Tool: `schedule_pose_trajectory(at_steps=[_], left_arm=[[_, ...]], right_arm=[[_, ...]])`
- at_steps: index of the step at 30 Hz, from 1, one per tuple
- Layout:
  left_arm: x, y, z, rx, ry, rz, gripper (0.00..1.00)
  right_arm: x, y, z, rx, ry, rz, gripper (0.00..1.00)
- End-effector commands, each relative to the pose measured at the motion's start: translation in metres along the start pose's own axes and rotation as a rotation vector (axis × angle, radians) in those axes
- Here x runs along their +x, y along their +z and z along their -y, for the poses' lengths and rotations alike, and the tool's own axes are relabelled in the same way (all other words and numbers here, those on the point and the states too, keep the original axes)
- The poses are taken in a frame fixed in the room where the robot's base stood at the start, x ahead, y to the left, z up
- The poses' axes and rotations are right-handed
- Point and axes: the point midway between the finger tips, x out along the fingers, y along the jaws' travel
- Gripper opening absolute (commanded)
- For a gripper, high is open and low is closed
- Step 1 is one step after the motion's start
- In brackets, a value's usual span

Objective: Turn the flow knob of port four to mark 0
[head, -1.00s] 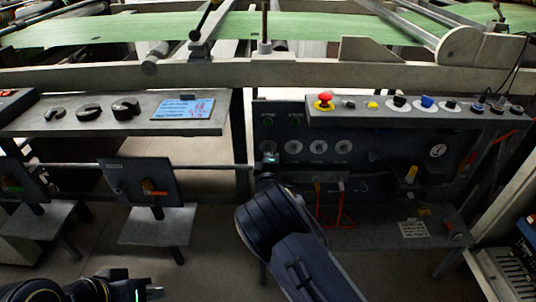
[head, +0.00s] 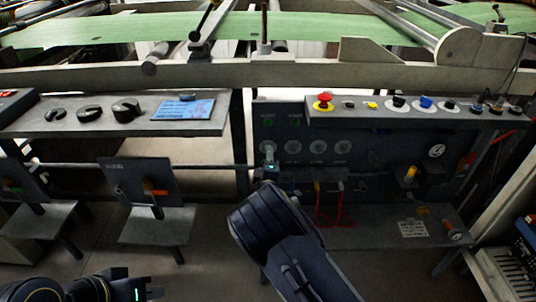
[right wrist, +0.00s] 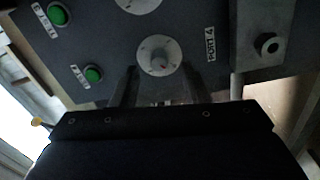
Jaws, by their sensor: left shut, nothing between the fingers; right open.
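The flow knob (right wrist: 160,62) is a small grey knob with a reddish spot, on a round white dial in the right wrist view. A small label (right wrist: 210,44) beside it seems to read port 4; the dial marks are too small to read. My right gripper (right wrist: 158,72) is open, its fingers to either side of the knob in this view; I cannot tell whether they touch it. In the head view my right gripper (head: 268,155) is at the leftmost dial of a row on the dark panel (head: 285,108). My left gripper (head: 148,292) is shut and empty at the lower left.
Two green buttons (right wrist: 92,74) sit near the knob. A grey block with a round fitting (right wrist: 268,44) stands out at the right. A shelf with a red emergency button (head: 324,101) overhangs the panel. Red hoses (head: 342,212) hang below the dials.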

Motion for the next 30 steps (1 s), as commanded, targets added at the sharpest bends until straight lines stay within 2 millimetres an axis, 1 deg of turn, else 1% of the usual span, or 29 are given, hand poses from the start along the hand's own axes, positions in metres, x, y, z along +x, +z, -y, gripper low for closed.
schedule_pose_trajectory(at_steps=[1,4,7,10,14,26,28,30], left_arm=[[-0.004,-0.002,-0.002,0.000,0.000,0.000,0.00],[-0.006,-0.003,-0.003,0.000,0.000,0.000,0.00],[-0.008,-0.004,-0.004,0.000,0.000,0.000,0.00],[-0.009,-0.004,-0.004,0.000,0.000,0.000,0.00],[-0.009,-0.004,-0.004,0.000,0.000,0.000,0.00],[-0.008,-0.004,-0.004,0.000,0.000,0.000,0.00],[-0.009,-0.004,-0.004,0.000,0.000,0.000,0.00],[-0.009,-0.004,-0.004,0.000,0.000,0.000,0.00]], right_arm=[[-0.010,-0.002,-0.002,0.000,-0.002,-0.001,0.41],[-0.027,-0.001,-0.002,-0.001,-0.003,-0.001,0.41],[-0.040,-0.001,-0.001,0.000,-0.003,0.000,0.41],[-0.048,-0.001,0.000,0.000,-0.002,0.000,0.41],[-0.051,0.000,0.000,0.001,-0.001,0.000,0.41],[-0.050,0.001,0.000,0.006,-0.004,0.003,0.41],[-0.049,0.008,-0.003,0.037,-0.023,0.020,0.41],[-0.047,0.022,-0.009,0.108,-0.070,0.057,0.41]])
